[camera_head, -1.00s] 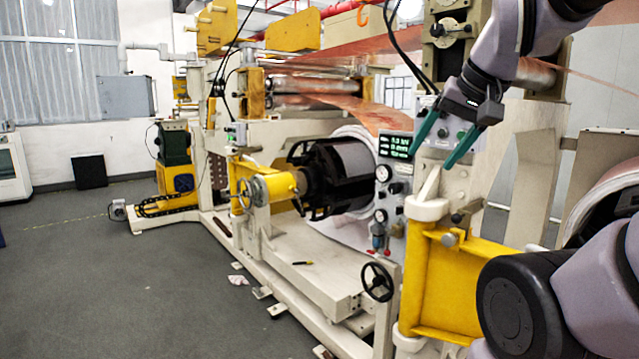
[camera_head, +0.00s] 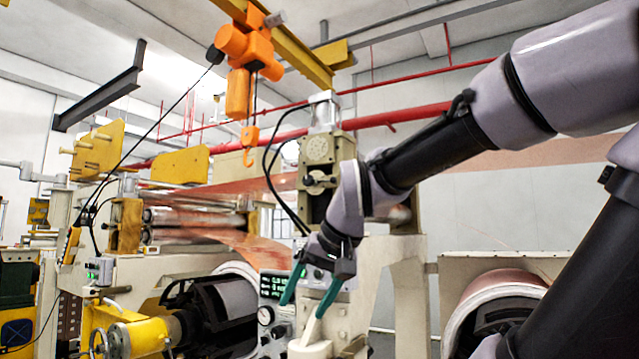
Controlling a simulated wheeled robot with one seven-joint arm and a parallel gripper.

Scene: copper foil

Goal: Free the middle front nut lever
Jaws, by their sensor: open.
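My gripper (camera_head: 305,298), with two green fingers, is open and points downward in front of the machine's post. Nothing shows between its fingers. A pale lever (camera_head: 313,318) stands up from a round whitish nut cap (camera_head: 310,349) right below and partly behind the fingers. I cannot tell whether a finger touches it. The rest of the clamp below the cap is cut off by the bottom edge, and I cannot see other nut levers clearly.
A panel with a green display (camera_head: 273,285) and gauges stands just left of the gripper. A black-framed roll (camera_head: 215,310) and yellow handwheel bracket (camera_head: 140,335) lie further left. An orange hoist (camera_head: 248,60) hangs above. Another copper roll (camera_head: 500,300) is at the right.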

